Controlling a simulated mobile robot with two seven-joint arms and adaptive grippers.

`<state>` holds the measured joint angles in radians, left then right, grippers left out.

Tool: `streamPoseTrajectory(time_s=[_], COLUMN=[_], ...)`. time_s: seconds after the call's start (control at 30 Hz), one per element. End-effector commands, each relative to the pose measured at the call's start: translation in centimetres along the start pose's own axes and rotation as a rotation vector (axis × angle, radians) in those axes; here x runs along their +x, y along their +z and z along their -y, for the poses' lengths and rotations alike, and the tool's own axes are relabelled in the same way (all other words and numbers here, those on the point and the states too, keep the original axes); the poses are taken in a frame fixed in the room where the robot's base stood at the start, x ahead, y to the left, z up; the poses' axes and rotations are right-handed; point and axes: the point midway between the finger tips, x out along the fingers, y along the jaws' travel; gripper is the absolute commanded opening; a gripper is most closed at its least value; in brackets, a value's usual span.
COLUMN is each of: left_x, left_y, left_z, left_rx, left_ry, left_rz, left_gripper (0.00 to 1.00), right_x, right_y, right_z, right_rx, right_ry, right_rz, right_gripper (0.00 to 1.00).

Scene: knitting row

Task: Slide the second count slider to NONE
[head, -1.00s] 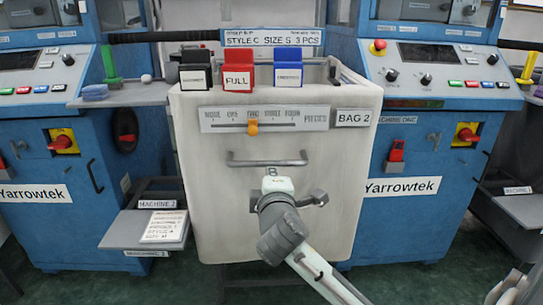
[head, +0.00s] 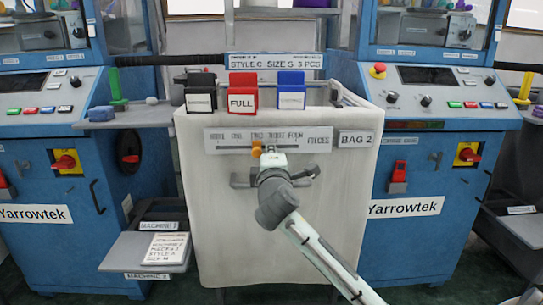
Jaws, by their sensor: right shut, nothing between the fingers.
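The count slider is an orange knob (head: 256,149) on a pale scale plate (head: 296,139) on the front of the BAG 2 bag (head: 205,215). The plate's marks run from NONE at the left to FOUR at the right. The knob stands below the TWO mark. My right gripper (head: 268,156) is shut and empty. It is just right of the knob and partly overlaps it in the picture; I cannot tell whether they touch. My left gripper is not in view.
Black (head: 200,98), red FULL (head: 242,100) and blue (head: 291,97) card holders stand along the bag's top. Blue machines flank the bag, with a red-and-yellow switch (head: 468,154) on the right one. A grey shelf (head: 120,258) juts out at lower left.

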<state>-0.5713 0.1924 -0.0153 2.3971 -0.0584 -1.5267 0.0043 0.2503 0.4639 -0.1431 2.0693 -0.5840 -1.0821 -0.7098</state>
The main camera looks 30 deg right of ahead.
Motion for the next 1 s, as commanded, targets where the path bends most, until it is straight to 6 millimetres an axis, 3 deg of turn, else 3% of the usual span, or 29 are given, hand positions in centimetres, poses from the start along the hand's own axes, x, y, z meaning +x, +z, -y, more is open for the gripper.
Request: streamPoseTrajectory(time_s=[0.33, 1.0], left_x=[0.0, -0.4], left_y=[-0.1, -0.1], left_z=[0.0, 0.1], left_rx=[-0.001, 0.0], left_ry=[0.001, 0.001], left_rz=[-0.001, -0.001], left_gripper=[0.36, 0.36], right_x=[0.0, 0.0], right_y=[-0.2, -3.2], right_z=[0.0, 0.1], right_rx=[0.001, 0.001], right_ry=[0.0, -0.001], right_rz=[0.0, -0.001], right_gripper=[0.0, 0.0])
